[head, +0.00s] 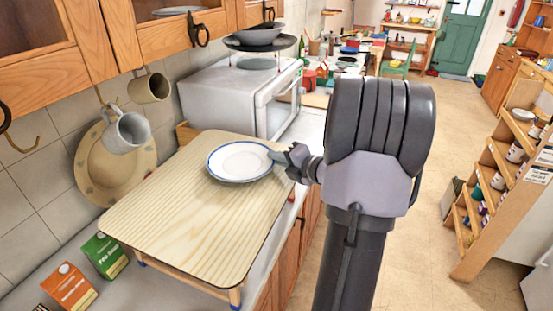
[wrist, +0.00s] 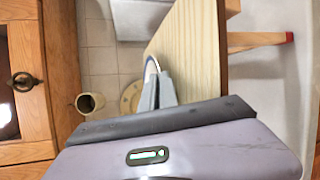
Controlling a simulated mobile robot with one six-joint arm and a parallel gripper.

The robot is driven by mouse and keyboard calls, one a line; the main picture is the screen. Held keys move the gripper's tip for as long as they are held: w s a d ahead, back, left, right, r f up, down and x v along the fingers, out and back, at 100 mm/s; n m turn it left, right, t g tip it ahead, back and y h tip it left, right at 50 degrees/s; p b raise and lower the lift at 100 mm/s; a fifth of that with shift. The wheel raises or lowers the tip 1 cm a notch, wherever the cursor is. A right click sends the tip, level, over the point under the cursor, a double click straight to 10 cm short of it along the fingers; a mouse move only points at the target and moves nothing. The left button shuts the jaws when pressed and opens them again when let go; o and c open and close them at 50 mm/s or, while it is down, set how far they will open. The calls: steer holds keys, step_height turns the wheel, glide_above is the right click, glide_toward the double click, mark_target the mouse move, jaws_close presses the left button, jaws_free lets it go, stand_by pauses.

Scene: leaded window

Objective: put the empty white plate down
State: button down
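The empty white plate (head: 238,161) with a blue rim is over the far right part of a small striped wooden table (head: 170,215) on the counter. It looks level; I cannot tell whether its underside touches the tabletop. My gripper (head: 280,158) is at the plate's right edge and appears shut on its rim. In the wrist view the fingers (wrist: 157,92) close around the rim, and only a thin curve of the plate (wrist: 151,66) shows beyond them. The tabletop (wrist: 188,50) is just right of the fingers there.
A white microwave (head: 225,98) stands behind the table, with dark bowls above it. Green (head: 105,256) and orange (head: 70,287) boxes stand at front left. Most of the tabletop is bare.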

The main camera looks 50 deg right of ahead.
steer(key=shift+f, duration=0.15)
steer(key=c, duration=1.9)
jaws_free()
steer(key=shift+c, duration=0.2)
